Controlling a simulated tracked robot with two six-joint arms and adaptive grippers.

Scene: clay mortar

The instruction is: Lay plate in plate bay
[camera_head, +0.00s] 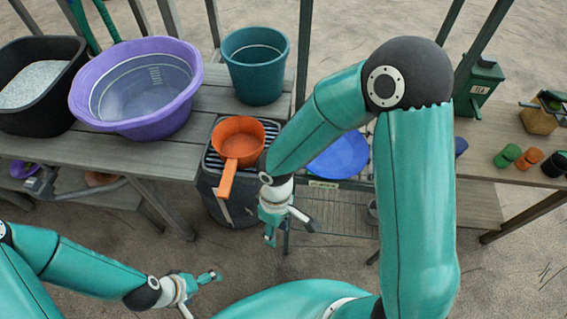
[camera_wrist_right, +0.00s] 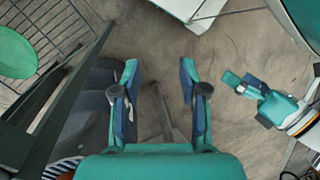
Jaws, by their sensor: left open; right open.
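My right gripper (camera_head: 288,230) is open and empty in front of the bench, lower than the plate. In the right wrist view, its fingers (camera_wrist_right: 158,80) are apart over the ground. My left gripper (camera_head: 204,292) is open and empty at lower left.
An orange pan (camera_head: 239,138) sits on a slatted stove (camera_head: 211,162) close to my right forearm. A purple tub (camera_head: 137,121), black bin (camera_head: 62,47) and teal bucket (camera_head: 255,92) stand on the left bench. Small jars (camera_head: 507,156) and a green tin (camera_head: 482,78) stand at right.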

